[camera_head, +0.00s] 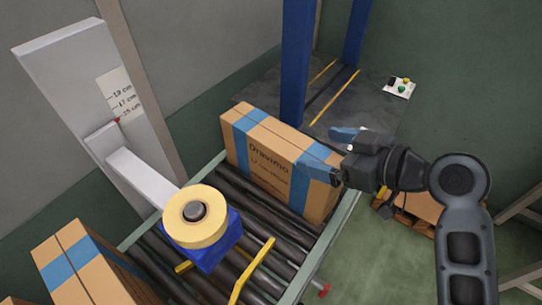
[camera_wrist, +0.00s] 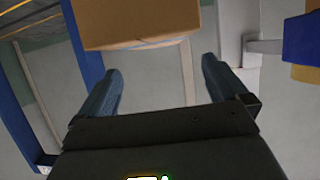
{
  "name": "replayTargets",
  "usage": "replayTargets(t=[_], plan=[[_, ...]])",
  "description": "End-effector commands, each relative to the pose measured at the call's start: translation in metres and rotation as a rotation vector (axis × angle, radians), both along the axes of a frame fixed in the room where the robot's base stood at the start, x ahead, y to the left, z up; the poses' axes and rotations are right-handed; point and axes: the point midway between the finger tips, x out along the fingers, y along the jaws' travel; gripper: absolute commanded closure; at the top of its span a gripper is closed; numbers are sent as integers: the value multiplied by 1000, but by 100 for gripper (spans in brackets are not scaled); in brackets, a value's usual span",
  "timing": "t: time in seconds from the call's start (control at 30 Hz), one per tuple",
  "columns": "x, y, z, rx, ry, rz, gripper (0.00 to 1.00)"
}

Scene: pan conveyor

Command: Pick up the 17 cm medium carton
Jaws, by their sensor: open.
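The medium carton (camera_head: 275,163) is a brown box with blue tape bands and printed text that seems to include "17 cm". It stands upright on the roller conveyor (camera_head: 246,196). My gripper (camera_head: 332,152) is at the carton's right end in the head view, its blue fingers apart, one near the carton's top edge. I cannot tell whether a finger touches it. In the wrist view my open gripper (camera_wrist: 160,88) has nothing between its fingers, and a brown carton surface (camera_wrist: 140,22) shows beyond and above them.
A yellow tape roll (camera_head: 194,229) on a blue holder sits over the conveyor. Another taped carton (camera_head: 82,266) is at lower left. A height gauge (camera_head: 118,105) marks 19, 17 and 15 cm. A blue post (camera_head: 296,65) rises behind the carton. A button box (camera_head: 399,88) is at upper right.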

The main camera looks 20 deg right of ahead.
Motion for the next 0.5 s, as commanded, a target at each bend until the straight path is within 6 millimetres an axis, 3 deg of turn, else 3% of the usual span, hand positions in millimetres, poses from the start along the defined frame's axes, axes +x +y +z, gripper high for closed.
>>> replayTargets(t=[0.5], plan=[[40,20,-21,2,2,4,0]])
